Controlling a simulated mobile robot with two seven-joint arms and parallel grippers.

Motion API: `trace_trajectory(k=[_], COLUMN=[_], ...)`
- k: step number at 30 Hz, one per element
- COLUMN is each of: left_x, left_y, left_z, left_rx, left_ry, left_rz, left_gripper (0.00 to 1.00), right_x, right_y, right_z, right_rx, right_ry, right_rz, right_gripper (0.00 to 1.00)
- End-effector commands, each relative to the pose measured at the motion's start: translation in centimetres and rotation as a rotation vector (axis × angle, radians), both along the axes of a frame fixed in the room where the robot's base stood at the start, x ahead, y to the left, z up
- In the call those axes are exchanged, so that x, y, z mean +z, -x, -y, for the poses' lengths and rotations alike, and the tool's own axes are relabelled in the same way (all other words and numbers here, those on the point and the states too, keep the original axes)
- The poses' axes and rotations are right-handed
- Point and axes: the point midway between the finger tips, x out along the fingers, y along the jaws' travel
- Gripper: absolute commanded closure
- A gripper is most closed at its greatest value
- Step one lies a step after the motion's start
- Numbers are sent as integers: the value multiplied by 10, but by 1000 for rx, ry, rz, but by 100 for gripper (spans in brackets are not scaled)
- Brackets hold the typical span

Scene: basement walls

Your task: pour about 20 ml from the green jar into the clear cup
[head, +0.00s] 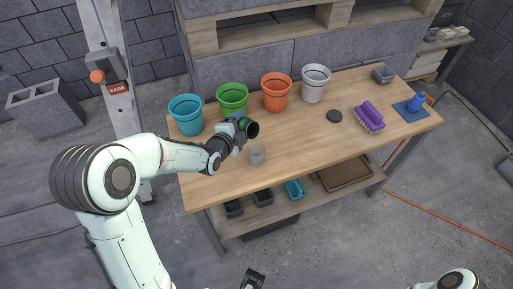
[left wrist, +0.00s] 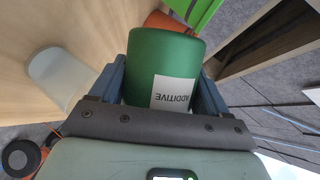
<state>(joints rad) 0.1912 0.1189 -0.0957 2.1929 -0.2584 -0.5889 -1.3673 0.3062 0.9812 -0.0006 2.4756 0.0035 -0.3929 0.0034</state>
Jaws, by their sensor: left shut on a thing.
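The green jar (head: 252,129) is tilted on its side, its open dark mouth facing right in the head view. My left gripper (head: 238,124) is shut on the jar, one finger on each side. In the left wrist view the jar (left wrist: 165,55) shows a white label reading "ADDITIVE". The clear cup (head: 257,156) stands upright on the wooden table just below the jar's mouth in the picture. The cup (left wrist: 55,78) is left of the jar in the wrist view. No stream or liquid level can be made out. A dark gripper, apparently my right (head: 253,279), is at the bottom edge, away from the table.
Blue (head: 186,115), green (head: 232,99), orange (head: 276,92) and white (head: 313,84) pots stand along the table's back. The table's (head: 310,142) front right is clear.

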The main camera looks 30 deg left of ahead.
Motion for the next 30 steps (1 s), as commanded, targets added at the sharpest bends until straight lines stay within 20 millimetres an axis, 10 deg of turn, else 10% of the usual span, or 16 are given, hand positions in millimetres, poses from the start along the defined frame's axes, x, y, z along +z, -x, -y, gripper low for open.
trace_trajectory(k=[30], left_x=[4], left_y=[-1], left_z=[1], left_rx=[0], left_ry=[-54], left_rz=[12], left_gripper=[68], right_x=[4], right_y=[2], right_z=[0], right_rx=[1], right_ry=[-1], right_rz=[-7], right_gripper=[12])
